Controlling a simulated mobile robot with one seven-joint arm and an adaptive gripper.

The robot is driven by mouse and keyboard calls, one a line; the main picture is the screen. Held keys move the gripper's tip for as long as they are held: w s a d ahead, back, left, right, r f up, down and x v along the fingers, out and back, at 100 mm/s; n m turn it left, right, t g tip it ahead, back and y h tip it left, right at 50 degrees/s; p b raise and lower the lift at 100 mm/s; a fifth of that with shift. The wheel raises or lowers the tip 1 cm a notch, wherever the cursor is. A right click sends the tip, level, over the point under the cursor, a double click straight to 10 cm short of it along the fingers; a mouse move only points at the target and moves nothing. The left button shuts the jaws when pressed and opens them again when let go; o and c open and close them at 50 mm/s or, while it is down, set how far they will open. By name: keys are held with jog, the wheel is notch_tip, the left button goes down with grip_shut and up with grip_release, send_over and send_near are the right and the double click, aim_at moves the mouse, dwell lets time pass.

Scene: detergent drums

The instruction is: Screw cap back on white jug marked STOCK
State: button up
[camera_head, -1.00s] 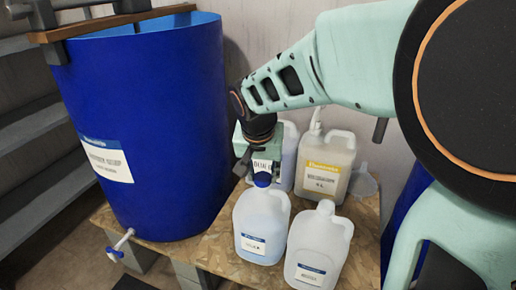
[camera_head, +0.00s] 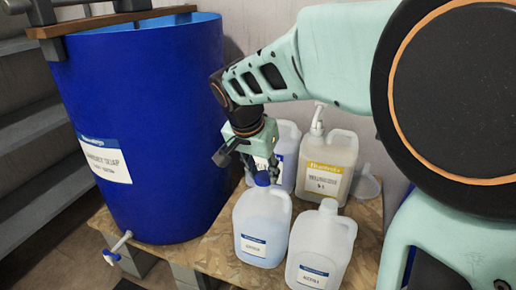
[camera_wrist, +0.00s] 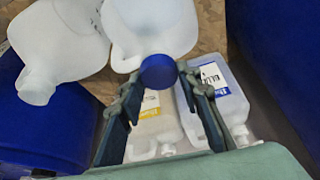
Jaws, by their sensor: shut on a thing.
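The white translucent jug (camera_head: 262,222) at the front left has a blue-topped label too blurred to read surely. It stands upright, with pale blue liquid inside. The blue cap (camera_head: 262,178) is at its neck; I cannot tell whether it is seated or just above. My gripper (camera_head: 247,166) reaches down from behind the jug. In the wrist view, the cap (camera_wrist: 158,72) sits between my fingertips, and my gripper (camera_wrist: 158,78) is shut on it. The jug body (camera_wrist: 150,25) shows beyond the cap, which hides the neck.
A second white jug (camera_head: 320,245) stands close to the right. Behind are a yellow-labelled pump jug (camera_head: 326,165) and a blue-labelled jug (camera_head: 288,150), close to my gripper. A clear funnel (camera_head: 365,187) lies at the right. A large blue drum (camera_head: 150,120) stands left of the wooden board (camera_head: 215,255).

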jog(key=m+g+h, duration=0.1)
jog(key=m, duration=0.2)
jog(key=shift+f+m, duration=0.1)
jog(key=shift+m, duration=0.2)
jog(key=m+g, duration=0.1)
jog(key=m, duration=0.2)
jog(key=shift+a+m+h, duration=0.1)
jog(key=shift+m+h, duration=0.3)
jog(key=shift+m+g+p, duration=0.4)
jog(key=shift+m+p, duration=0.05)
jog(key=shift+m, duration=0.45)
jog(key=o, duration=0.5)
jog(key=shift+w, duration=0.1)
